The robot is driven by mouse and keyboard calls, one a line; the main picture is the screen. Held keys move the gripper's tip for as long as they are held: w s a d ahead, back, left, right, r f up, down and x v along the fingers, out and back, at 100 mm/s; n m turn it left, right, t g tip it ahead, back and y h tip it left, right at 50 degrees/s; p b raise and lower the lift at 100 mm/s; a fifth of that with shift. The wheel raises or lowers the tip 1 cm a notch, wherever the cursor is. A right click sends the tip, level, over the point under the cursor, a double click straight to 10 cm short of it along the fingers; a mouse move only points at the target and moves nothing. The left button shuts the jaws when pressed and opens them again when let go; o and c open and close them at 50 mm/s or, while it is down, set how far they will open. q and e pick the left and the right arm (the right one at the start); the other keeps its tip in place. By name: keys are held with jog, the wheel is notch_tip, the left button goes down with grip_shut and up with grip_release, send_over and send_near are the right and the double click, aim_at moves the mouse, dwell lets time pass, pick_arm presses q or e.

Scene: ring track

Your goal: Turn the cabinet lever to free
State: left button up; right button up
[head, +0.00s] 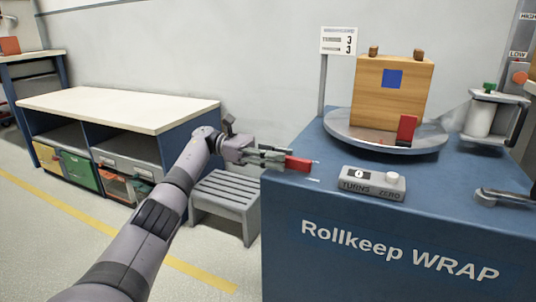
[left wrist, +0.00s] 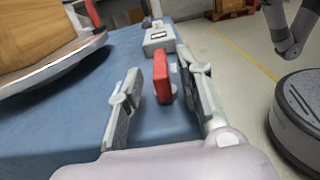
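The red lever (head: 298,165) sticks out at the left edge of the blue cabinet (head: 330,255), near its top corner. It also shows in the left wrist view (left wrist: 161,77) as a red upright block. My left gripper (head: 285,159) comes in from the left and is open, with one finger on each side of the lever. In the left wrist view a gap shows between the left finger and the lever; the right finger is closer, and I cannot tell whether it touches. Small white marks beside the lever are too small to read. My right gripper is not seen.
On the cabinet top are a turntable (head: 346,136) bearing a wooden box (head: 375,105), a red block (head: 406,130) and a turns counter (head: 373,184). A workbench (head: 110,108) is at left.

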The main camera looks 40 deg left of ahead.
pick_arm(q)
jog(key=shift+v, duration=2.2)
